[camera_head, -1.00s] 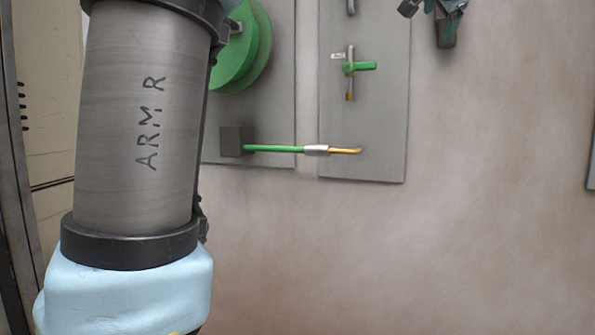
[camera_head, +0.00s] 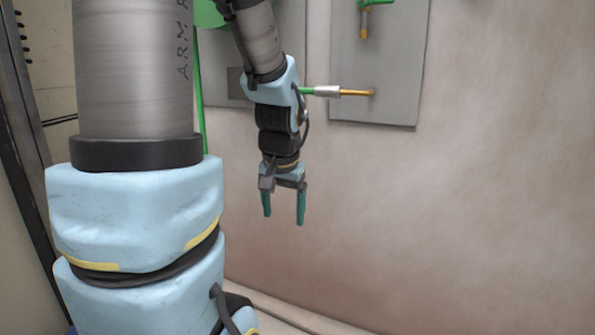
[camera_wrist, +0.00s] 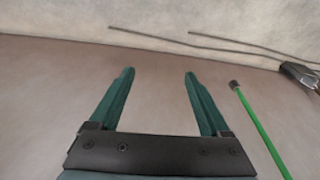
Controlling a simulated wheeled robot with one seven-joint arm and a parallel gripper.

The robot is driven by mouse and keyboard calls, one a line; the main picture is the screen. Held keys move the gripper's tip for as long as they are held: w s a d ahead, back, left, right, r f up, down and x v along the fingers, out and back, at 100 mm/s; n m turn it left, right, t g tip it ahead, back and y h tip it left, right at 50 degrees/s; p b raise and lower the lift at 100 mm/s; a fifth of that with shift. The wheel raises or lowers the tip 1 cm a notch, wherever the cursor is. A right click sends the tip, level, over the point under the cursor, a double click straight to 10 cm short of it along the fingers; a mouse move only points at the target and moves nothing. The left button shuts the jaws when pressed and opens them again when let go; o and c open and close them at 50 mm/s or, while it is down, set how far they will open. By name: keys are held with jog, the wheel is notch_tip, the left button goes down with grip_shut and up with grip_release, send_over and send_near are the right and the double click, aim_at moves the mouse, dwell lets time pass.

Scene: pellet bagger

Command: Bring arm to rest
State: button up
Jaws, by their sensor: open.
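My gripper (camera_head: 284,207) hangs at the end of my arm in the head view, its two teal fingers pointing down. It is in front of the wall, below and left of the hose coupling. In the wrist view my gripper (camera_wrist: 158,85) has its fingers spread apart with nothing between them. My upper arm covers the left part of the head view.
A grey panel (camera_head: 385,75) on the wall carries a brass pipe (camera_head: 357,92) joined by a silver coupling (camera_head: 327,91) to a green hose. A green line (camera_wrist: 262,130) runs right of the fingers in the wrist view. The wall to the right is bare.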

jog(key=s+a+f+n+g, duration=0.2)
jog(key=s+a+f+n, duration=0.15)
jog(key=s, duration=0.35)
notch_tip(320, 180, up, 26)
jog(key=p, duration=2.7)
jog(key=shift+w+r+m, duration=0.25)
jog(key=shift+w+m, duration=0.05)
jog(key=shift+m, duration=0.15)
jog(key=shift+a, duration=0.1)
